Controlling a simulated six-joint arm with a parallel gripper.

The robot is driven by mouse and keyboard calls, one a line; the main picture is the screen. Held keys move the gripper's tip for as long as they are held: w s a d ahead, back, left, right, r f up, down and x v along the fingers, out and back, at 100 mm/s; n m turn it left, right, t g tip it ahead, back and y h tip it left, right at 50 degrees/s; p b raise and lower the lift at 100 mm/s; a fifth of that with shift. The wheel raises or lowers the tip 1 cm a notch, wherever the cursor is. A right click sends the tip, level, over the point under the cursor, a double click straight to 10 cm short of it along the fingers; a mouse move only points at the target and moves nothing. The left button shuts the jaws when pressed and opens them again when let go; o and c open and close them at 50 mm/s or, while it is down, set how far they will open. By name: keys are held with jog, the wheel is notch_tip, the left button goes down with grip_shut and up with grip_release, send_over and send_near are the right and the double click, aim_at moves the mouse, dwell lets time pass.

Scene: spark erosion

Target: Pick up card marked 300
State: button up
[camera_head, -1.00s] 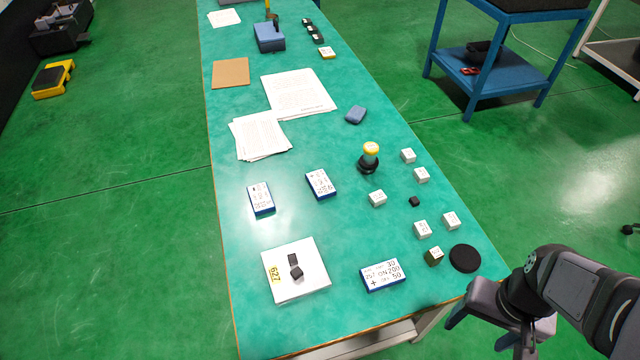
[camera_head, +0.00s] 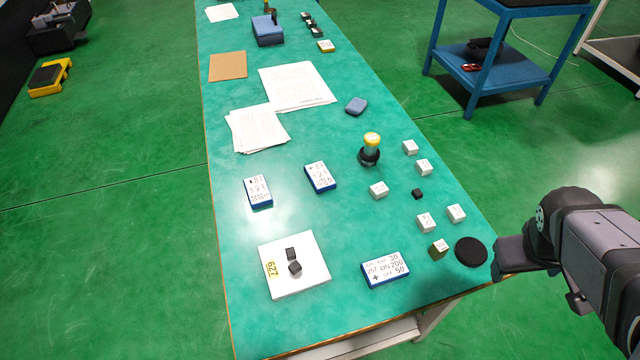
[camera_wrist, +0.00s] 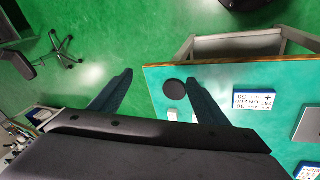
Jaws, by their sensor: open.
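Three blue-edged cards with white, printed faces lie on the green table. The left card (camera_head: 258,191) and the middle card (camera_head: 320,176) carry print too small to read, so I cannot tell which one is marked 300. My gripper (camera_wrist: 159,77) is open and empty, its two fingers apart in the wrist view. In the head view it is by the table's right front edge, right of the black disc and well away from the cards.
A black disc (camera_head: 471,251) and several small white blocks (camera_head: 456,213) are on the right. A yellow-topped bottle (camera_head: 371,148) stands behind them. A white plate marked 627 (camera_head: 309,280) holds dark pieces. Paper sheets (camera_head: 258,127) lie farther back.

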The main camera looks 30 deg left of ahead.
aim_at(321, 176)
jog(key=w+a+r+n+t+b, duration=0.1)
jog(key=w+a+n+t+b, duration=0.25)
jog(key=w, duration=0.35)
jog(key=w+a+r+n+t+b, duration=0.1)
jog(key=w+a+n+t+b, duration=0.15)
jog(key=w+n, duration=0.35)
jog(key=w+a+r+n+t+y+b, duration=0.2)
jog(key=w+a+n+b, duration=0.15)
jog(key=a, duration=0.25)
jog(key=w+a+r+n+t+y+b, duration=0.2)
jog(key=w+a+n+y+b, duration=0.15)
jog(key=a+n, duration=0.2)
jog(key=s+a+n+y+b, duration=0.1)
jog(key=a+n+y+b, duration=0.4)
jog(key=a+n, duration=0.8)
jog(key=s+a+f+n+g+y+b, duration=0.1)
jog(key=s+a+f+n+g+b, duration=0.3)
jog(key=a, duration=0.3)
jog(key=s+a+f+n+g+y+b, duration=0.1)
jog(key=s+a+f+n+y+b, duration=0.15)
jog(key=a+n, duration=0.35)
jog(key=shift+h, duration=0.5)
jog(key=f, duration=1.4)
jog(key=shift+s+a+f, duration=0.1)
jog(key=shift+s+f, duration=0.2)
jog(key=shift+s, duration=0.05)
jog(key=shift+p+x, duration=0.55)
jog(key=shift+x, duration=3.15)
